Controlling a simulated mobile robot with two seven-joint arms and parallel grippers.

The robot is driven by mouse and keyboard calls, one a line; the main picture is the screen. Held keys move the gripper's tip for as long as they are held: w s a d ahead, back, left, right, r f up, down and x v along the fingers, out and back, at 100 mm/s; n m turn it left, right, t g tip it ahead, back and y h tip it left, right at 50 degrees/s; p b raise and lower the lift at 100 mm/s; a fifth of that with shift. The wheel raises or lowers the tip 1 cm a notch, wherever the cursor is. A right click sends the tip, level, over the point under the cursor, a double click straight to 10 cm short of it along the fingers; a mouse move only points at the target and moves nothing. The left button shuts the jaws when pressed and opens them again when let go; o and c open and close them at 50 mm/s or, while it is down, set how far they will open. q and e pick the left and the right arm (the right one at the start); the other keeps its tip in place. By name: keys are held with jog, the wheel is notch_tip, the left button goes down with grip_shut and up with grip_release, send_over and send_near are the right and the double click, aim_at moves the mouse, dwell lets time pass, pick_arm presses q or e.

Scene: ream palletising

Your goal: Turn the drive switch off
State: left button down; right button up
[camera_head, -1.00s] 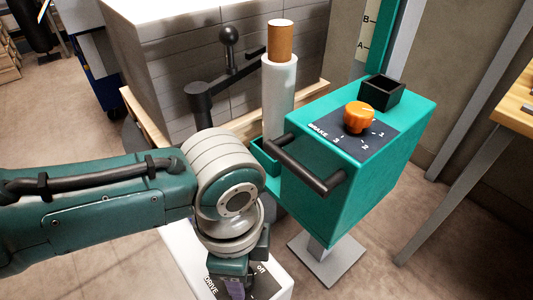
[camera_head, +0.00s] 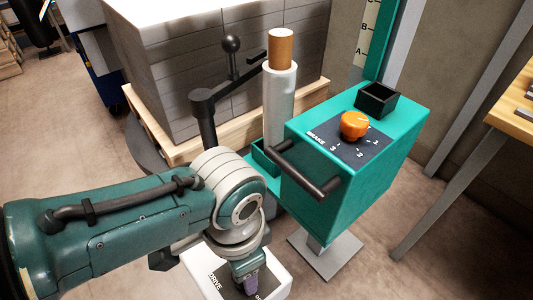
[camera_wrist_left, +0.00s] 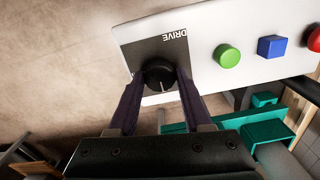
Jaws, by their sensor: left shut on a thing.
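The drive switch is a round black knob (camera_wrist_left: 159,73) with a white pointer line, on a dark plate marked DRIVE (camera_wrist_left: 150,50). The plate sits on a white panel (camera_wrist_left: 205,25). In the left wrist view the two purple fingers of my left gripper (camera_wrist_left: 160,84) are on either side of the knob and shut on it. The pointer line faces the gripper's palm. In the head view my left gripper (camera_head: 250,284) is low over the white panel (camera_head: 197,262) and hides the knob. Part of a small label shows beside the gripper. My right gripper is out of view.
A green button (camera_wrist_left: 228,56), a blue square button (camera_wrist_left: 271,47) and a red button (camera_wrist_left: 315,40) share the panel. A teal box (camera_head: 345,195) with an orange brake knob (camera_head: 354,125) and black handle (camera_head: 305,172) stands close right of my arm. A crank (camera_head: 205,110) stands behind.

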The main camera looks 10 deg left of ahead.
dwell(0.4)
pick_arm(q)
jog(key=shift+c, duration=1.7)
grip_release()
notch_tip(320, 180, up, 10)
jog(key=p, duration=0.5)
